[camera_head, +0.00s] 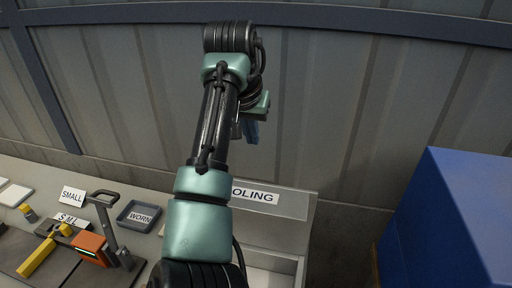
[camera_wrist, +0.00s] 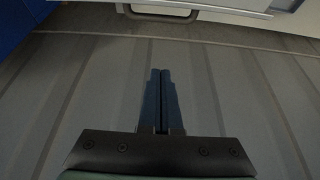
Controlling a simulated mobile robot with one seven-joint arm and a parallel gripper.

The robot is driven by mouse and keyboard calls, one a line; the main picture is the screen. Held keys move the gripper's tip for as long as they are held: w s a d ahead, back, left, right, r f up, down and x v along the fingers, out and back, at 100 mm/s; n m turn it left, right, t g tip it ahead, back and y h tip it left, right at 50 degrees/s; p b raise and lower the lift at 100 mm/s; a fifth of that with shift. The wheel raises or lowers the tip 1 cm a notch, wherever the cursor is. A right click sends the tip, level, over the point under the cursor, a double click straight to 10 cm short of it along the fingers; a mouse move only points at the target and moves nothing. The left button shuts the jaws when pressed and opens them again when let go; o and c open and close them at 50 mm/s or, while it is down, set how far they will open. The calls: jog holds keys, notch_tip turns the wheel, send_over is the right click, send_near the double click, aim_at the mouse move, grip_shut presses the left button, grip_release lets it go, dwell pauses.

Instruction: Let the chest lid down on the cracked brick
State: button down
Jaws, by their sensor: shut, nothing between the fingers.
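A grey chest (camera_head: 292,236) labelled "OLING", its first letters hidden behind my arm, stands at the bottom centre of the head view. A pale, open-looking hollow shows at its near side; I cannot tell how far its lid is raised. In the wrist view, a grey edge with a handle (camera_wrist: 160,14) crosses the top, probably part of the chest. My gripper (camera_head: 251,136) is up above the chest, in front of the wall, apart from it. Its dark blue fingers (camera_wrist: 164,74) are together and empty in the wrist view. I see no cracked brick.
A large blue box (camera_head: 455,225) stands at the right. On the bench at left are a dark tray (camera_head: 139,216) marked "WORN", a "SMALL" sign (camera_head: 73,195), an orange device (camera_head: 92,248) and a yellow-handled tool (camera_head: 40,253). A ribbed wall closes off the back.

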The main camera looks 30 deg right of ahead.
jog(key=p+x, duration=0.2)
jog(key=x, duration=0.8)
jog(key=shift+s+a+p, duration=0.95)
jog(key=shift+s+a, duration=0.55)
jog(key=shift+a, duration=0.25)
